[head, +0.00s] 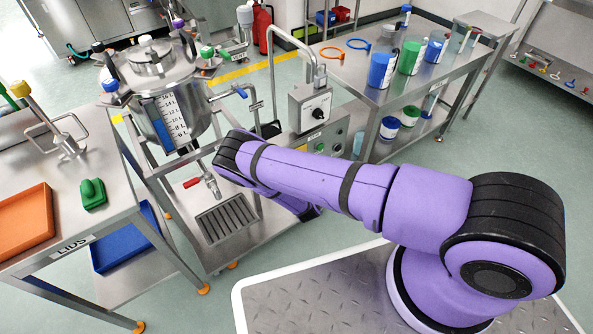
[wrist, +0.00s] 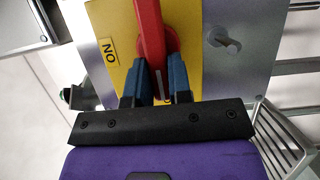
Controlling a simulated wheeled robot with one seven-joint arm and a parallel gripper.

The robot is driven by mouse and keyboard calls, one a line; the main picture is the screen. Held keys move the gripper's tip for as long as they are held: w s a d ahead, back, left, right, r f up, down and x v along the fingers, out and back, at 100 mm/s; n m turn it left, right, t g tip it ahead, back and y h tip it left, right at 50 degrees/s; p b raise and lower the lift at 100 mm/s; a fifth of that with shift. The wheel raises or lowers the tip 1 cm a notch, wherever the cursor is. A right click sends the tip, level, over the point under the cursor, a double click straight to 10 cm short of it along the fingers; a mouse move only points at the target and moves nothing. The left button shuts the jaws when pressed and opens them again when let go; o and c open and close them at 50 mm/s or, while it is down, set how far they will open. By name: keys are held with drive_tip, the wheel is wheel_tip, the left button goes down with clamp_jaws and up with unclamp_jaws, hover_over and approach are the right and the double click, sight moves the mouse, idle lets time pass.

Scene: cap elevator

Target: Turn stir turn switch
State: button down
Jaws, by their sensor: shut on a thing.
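In the wrist view, a red turn switch handle (wrist: 149,28) sits on a yellow plate (wrist: 110,22). The plate bears a label (wrist: 110,52) that reads ON, upside down in this view. My gripper (wrist: 158,72) has its two blue fingers on either side of the handle's lower end and is shut on it. The handle stands nearly upright in this view, with its top end cut off. In the head view my arm hides the gripper, and I cannot make out the red switch there.
A steel vessel (head: 170,112) stands at left behind my arm. A control box with a black knob (head: 318,113) stands behind my arm. A lids table with an orange tray (head: 25,222) is at left, and a bench with coloured containers (head: 382,70) is at the back.

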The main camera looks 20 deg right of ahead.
drive_tip(key=shift+w+a+r, duration=0.1)
drive_tip(key=shift+w+r, duration=0.1)
drive_tip(key=shift+w, duration=0.1)
drive_tip(key=c, duration=1.1)
unclamp_jaws()
drive_tip(key=shift+o, duration=0.3)
drive_tip(key=shift+f, duration=0.1)
drive_tip(key=shift+s+f, duration=0.1)
drive_tip(key=shift+s, duration=0.05)
drive_tip(key=shift+s, duration=0.15)
drive_tip(key=s, duration=1)
drive_tip(key=shift+s+a, duration=0.25)
drive_tip(key=shift+a, duration=0.1)
